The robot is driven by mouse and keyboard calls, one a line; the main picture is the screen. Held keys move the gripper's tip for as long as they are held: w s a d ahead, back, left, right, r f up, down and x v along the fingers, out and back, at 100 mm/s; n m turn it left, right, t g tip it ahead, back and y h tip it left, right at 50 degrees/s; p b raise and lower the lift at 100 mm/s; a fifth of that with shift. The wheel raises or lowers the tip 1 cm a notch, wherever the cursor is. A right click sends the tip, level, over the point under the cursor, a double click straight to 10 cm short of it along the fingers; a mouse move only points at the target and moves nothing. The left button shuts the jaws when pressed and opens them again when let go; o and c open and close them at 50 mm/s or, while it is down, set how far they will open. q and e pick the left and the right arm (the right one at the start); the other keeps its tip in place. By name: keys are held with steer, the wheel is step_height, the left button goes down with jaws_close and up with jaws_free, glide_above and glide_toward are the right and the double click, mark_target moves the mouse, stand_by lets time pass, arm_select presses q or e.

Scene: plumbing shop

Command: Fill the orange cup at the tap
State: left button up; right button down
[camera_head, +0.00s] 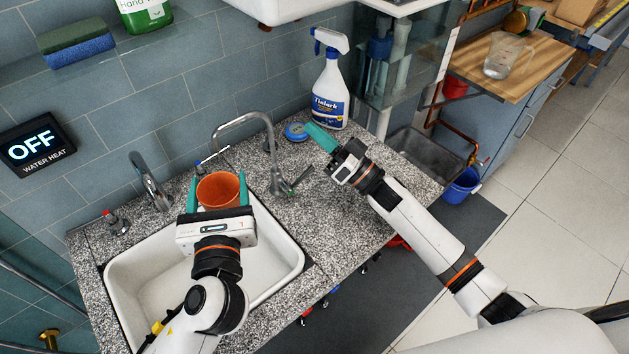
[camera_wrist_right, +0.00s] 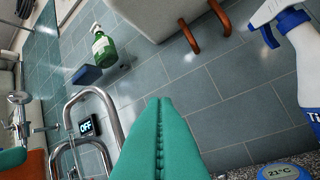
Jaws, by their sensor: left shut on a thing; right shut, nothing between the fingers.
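The orange cup (camera_head: 219,190) is upright between the teal fingers of my left gripper (camera_head: 218,187), over the back of the white sink (camera_head: 275,262). The gripper is shut on it. The cup's inside shows orange, and I cannot tell whether it holds water. The curved chrome tap (camera_head: 268,135) arches from the counter toward the cup, with its spout end just behind it in the picture. No stream is visible. A lever (camera_head: 297,178) sits at its base. My right gripper (camera_head: 318,136) is shut and empty above the counter, right of the tap; its fingers fill the middle of the right wrist view (camera_wrist_right: 160,140).
A spray bottle (camera_head: 330,92) and a round blue gauge (camera_head: 296,131) stand close to my right gripper. The water heater display (camera_head: 40,145) reads OFF. Counter right of the sink (camera_head: 340,225) is clear.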

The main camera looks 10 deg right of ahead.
steer(key=s+f+m+h, duration=0.3)
steer(key=s+m, duration=0.1)
steer(key=m, duration=0.5)
steer(key=s+d+f+m+g+h, duration=0.1)
steer(key=s+f+m+h, duration=0.2)
steer(key=m, duration=0.6)
steer(key=s+d+f+m+h, duration=0.1)
steer(key=s+f+m+h, duration=0.2)
steer(key=s+m, duration=0.3)
steer(key=shift+m+h, duration=0.4)
steer(key=shift+m, duration=1.6)
steer(key=shift+w+a+f+g, duration=0.1)
steer(key=shift+w+f+g, duration=0.05)
steer(key=shift+g, duration=0.15)
steer(key=x, duration=0.9)
steer(key=shift+w+a, duration=0.15)
steer(key=shift+w, duration=0.05)
